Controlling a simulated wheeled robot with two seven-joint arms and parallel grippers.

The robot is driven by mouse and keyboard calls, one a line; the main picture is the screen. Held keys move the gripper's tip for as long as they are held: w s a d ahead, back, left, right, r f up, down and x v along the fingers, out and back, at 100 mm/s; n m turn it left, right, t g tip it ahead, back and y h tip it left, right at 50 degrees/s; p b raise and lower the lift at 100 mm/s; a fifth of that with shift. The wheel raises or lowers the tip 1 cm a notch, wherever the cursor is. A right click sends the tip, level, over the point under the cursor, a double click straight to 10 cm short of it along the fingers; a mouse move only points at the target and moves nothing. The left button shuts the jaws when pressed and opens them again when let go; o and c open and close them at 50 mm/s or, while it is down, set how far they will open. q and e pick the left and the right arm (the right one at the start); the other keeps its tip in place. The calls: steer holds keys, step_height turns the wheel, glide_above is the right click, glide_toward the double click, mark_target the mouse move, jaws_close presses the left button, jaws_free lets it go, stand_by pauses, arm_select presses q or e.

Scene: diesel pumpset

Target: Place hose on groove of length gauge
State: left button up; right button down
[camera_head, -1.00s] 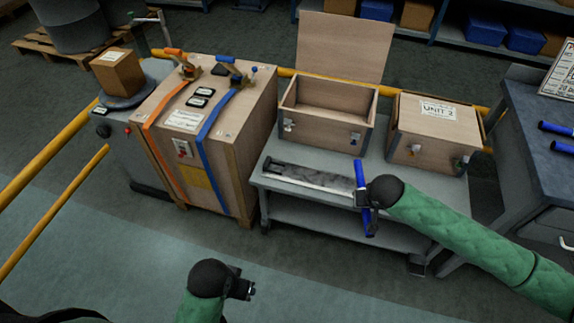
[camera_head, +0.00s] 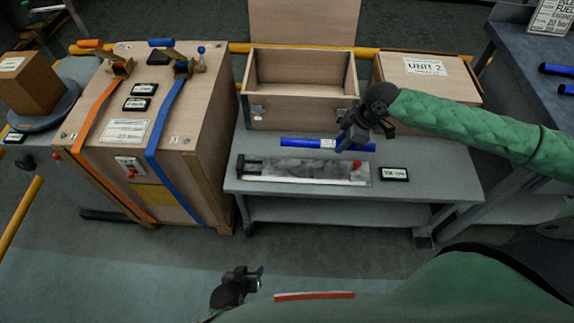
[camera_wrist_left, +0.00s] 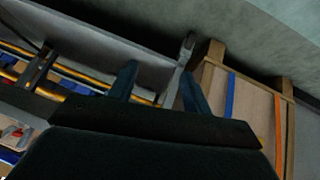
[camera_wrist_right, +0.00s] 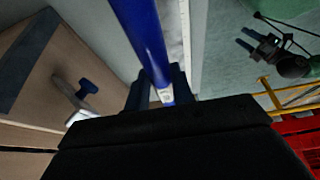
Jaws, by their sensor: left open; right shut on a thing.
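The blue hose (camera_head: 305,144) is held in my right gripper (camera_head: 348,138), which is shut on it near a white label. In the head view the hose runs left to right, roughly parallel to the length gauge (camera_head: 300,172) and just behind it. I cannot tell its height above the bench. The gauge is a long pale bar with a dark block at its left end and a red part at its right. In the right wrist view the hose (camera_wrist_right: 146,42) passes between the fingers. My left gripper (camera_head: 258,279) is open and empty, low in front of the bench.
The gauge lies on a grey bench (camera_head: 430,182) beside a black label plate (camera_head: 393,174). An open wooden box (camera_head: 300,115) and a closed box (camera_head: 425,70) stand behind. A strapped wooden crate (camera_head: 130,150) stands left of the bench. The bench's front right is clear.

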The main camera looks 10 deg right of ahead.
steer(key=shift+w+a, duration=0.1)
steer(key=shift+w, duration=0.05)
glide_above(297, 170)
steer(key=d, duration=0.1)
step_height(297, 170, down, 7)
steer(key=shift+d+r, duration=0.1)
steer(key=shift+d, duration=0.05)
step_height(297, 170, down, 4)
steer(key=shift+r+p, duration=0.25)
steer(key=shift+p, duration=0.05)
arm_select(q)
steer(key=shift+w+d+r, duration=0.1)
steer(key=shift+w+r, duration=0.1)
steer(key=shift+r, duration=0.65)
arm_select(e)
steer(key=shift+f, duration=0.25)
steer(key=shift+f, duration=0.1)
steer(key=c, duration=1.2)
jaws_free()
arm_select(q)
steer(key=shift+w+r, duration=0.1)
arm_select(e)
steer(key=v, duration=1.2)
